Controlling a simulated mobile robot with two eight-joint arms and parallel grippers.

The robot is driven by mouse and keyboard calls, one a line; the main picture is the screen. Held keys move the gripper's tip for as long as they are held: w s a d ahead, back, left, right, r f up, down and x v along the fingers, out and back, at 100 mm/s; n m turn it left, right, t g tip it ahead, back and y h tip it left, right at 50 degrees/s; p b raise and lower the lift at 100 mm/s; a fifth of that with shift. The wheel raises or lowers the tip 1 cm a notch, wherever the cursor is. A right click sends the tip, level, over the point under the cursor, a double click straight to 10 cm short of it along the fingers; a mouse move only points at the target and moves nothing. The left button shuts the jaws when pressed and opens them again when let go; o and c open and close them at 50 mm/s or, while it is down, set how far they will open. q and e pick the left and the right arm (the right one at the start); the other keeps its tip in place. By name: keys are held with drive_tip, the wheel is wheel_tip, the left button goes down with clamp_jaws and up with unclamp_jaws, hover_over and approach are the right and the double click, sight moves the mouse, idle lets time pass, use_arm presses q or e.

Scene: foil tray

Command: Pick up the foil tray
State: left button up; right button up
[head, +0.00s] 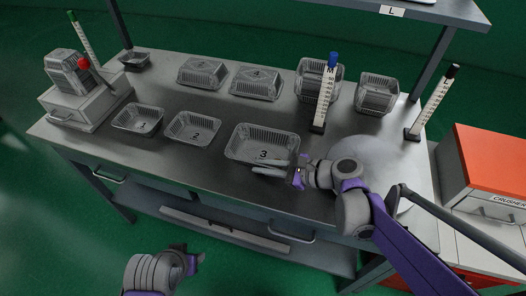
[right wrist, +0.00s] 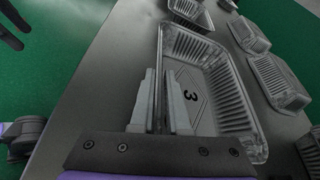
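The foil tray marked 3 (head: 262,143) is a clear-grey ribbed open tray, upright on the grey table near its front edge. It also shows in the right wrist view (right wrist: 215,95). My right gripper (head: 269,166) is at the tray's near right side. In the right wrist view its two fingers (right wrist: 163,100) stand on either side of the tray's near wall, with a narrow gap between them; contact with the wall is not clear. My left gripper (head: 192,256) is empty, low in front of the table and away from the trays; its fingers look apart.
Tray 1 (head: 138,119) and tray 2 (head: 193,127) sit left of tray 3. Upturned trays (head: 203,72) (head: 256,83) and stacked trays (head: 376,93) stand behind. A blue-topped marker post (head: 325,95) rises behind right. A lever press (head: 85,100) is far left.

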clamp_jaws()
